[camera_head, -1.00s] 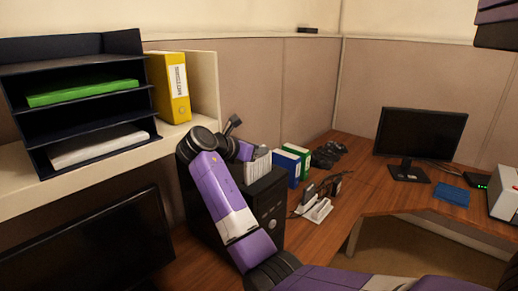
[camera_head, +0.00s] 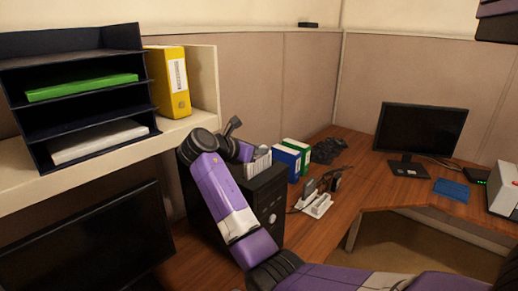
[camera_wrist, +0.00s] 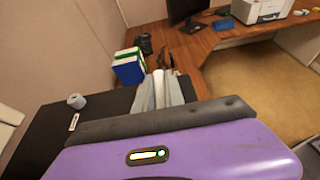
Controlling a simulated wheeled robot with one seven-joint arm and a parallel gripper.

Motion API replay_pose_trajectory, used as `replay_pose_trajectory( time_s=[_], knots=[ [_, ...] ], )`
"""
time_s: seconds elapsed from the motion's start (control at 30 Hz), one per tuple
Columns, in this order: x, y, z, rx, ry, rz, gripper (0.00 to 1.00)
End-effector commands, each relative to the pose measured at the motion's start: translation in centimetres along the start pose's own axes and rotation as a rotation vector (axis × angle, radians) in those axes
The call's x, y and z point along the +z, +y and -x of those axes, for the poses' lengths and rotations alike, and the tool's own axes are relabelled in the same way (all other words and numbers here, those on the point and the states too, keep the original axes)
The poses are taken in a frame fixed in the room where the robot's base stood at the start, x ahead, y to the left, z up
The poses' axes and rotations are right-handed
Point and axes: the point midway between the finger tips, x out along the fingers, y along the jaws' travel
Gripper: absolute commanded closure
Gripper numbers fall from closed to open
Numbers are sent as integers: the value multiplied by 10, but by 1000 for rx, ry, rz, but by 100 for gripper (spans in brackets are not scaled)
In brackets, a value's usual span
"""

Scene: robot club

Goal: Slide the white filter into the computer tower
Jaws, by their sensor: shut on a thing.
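The black computer tower (camera_head: 270,195) stands upright on the wooden desk, partly behind my purple arm. In the wrist view the tower's dark top (camera_wrist: 45,135) spreads at the lower left. My gripper (camera_wrist: 160,92) is over the tower's top and shut on a pale, narrow piece, seemingly the white filter (camera_wrist: 158,78). Between the grey fingers only a thin strip of it shows. In the head view a whitish ribbed piece (camera_head: 258,162) shows at the tower's top beside my wrist. I cannot tell whether the filter is inside a slot.
Blue and green binders (camera_head: 288,162) stand just right of the tower. A white stand (camera_head: 317,205) with dark items is in front of them. A shelf with a black letter tray (camera_head: 75,65) and yellow binder (camera_head: 168,82) is at left. A dark monitor (camera_head: 90,245) is below it.

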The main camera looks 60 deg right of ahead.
Motion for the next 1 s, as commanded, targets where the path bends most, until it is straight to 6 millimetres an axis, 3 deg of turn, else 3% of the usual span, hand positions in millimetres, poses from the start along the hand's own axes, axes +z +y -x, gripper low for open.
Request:
replay_pose_trajectory(
  time_s=[1.0],
  knots=[
    [-10, 0, -4, 1, -1, -1, 100]
  ],
)
